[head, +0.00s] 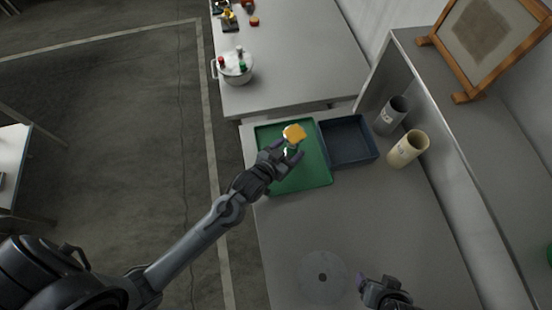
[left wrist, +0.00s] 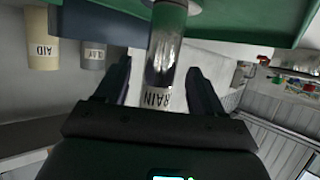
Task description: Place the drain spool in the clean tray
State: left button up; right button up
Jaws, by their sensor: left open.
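The drain spool (head: 295,132) shows an orange-yellow top in the head view, over the green tray (head: 318,180). In the left wrist view the spool (left wrist: 166,50) is a shiny metal cylinder with a partly visible label ending in "RAIN". A round pale disc at its end meets the green tray surface, so it appears to stand in the tray. My left gripper (head: 288,152) is open, with one finger on each side of the spool and gaps visible. The gripper body hides part of the spool. My right gripper (head: 368,287) is low in the head view, away from the trays.
A dark blue tray (head: 348,142) adjoins the green tray. A grey cup (head: 391,116) and a cream cup (head: 408,149) stand right of it. A round grey disc (head: 322,278) lies on the front bench. A pot (head: 236,68) stands on the back bench. The bench middle is clear.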

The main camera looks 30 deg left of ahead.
pick_arm(q)
jog(key=s+a+g, duration=0.1)
jog(key=s, duration=0.4)
jog(key=s+a+g, duration=0.1)
jog(key=s+g, duration=0.1)
jog(key=s, duration=0.2)
jog(key=s+a+r+g, duration=0.1)
jog(key=s+g, duration=0.1)
jog(key=s, duration=0.3)
jog(key=shift+s+a+y, duration=0.3)
jog(key=shift+s+a, duration=0.05)
jog(key=s+a+g+y, duration=0.1)
jog(key=s+a+g, duration=0.1)
jog(key=s+g, duration=0.2)
jog(key=s, duration=0.3)
jog(key=shift+s+a+r+g, duration=0.25)
jog(key=shift+s+a+g, duration=0.05)
jog(key=shift+s, duration=0.1)
jog(key=shift+r, duration=0.1)
notch_tip(320, 180, up, 21)
jog(key=p, duration=2.1)
jog(key=shift+p, duration=0.3)
jog(key=shift+r, duration=0.1)
